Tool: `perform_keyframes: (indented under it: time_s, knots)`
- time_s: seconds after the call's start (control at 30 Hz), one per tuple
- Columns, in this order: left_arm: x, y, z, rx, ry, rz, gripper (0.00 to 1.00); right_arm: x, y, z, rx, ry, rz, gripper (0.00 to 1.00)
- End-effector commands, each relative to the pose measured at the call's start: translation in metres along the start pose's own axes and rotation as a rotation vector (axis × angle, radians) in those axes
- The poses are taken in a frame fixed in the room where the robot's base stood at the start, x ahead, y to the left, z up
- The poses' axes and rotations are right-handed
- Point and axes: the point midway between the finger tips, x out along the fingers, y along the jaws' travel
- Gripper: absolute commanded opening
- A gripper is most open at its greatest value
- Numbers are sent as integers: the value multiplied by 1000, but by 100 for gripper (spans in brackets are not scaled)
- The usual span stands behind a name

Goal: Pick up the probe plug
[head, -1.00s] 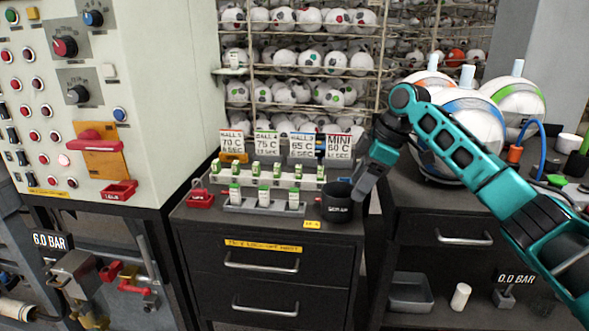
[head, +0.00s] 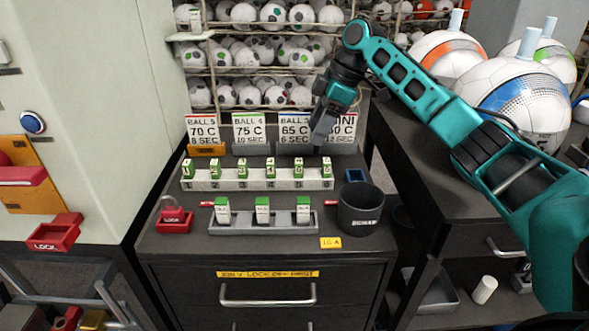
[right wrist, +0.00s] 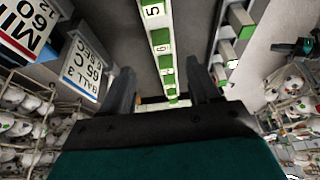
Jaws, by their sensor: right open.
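My right gripper (head: 321,132) hangs over the back of the dark cabinet top, in front of the ball-setting cards. It is open and empty; the right wrist view shows its two fingers apart (right wrist: 160,72), with a row of numbered green-and-white blocks beyond and between them. That row stands in a white rack (head: 257,184). In front is a grey holder (head: 263,229) with three green-and-white labelled pieces. Red tips (head: 331,203) show at both ends behind this holder. I cannot tell which piece is the probe plug. My left gripper is out of view.
A dark scrap cup (head: 362,210) stands at the right of the cabinet top, with a small blue item (head: 356,175) behind it. A red lock (head: 174,215) is at the left. Setting cards (head: 252,129) line the back. Large balls (head: 514,100) stand on the right bench.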

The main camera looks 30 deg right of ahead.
Motion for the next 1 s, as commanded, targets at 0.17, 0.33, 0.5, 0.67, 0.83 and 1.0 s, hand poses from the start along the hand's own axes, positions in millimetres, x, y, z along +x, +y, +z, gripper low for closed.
perform_keyframes:
  time_s: [0.17,0.33,0.5,0.67,0.83,1.0]
  knots:
    - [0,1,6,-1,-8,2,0,33,0,0,1,-1,-1,62]
    - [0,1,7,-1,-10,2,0,46,0,0,1,0,1,62]
    - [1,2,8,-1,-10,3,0,66,-2,1,1,-2,-2,62]
    - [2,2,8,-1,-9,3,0,89,-3,1,1,0,0,62]
    - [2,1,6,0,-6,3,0,98,-2,1,1,0,1,62]
    - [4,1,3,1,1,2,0,98,-2,1,1,0,1,62]
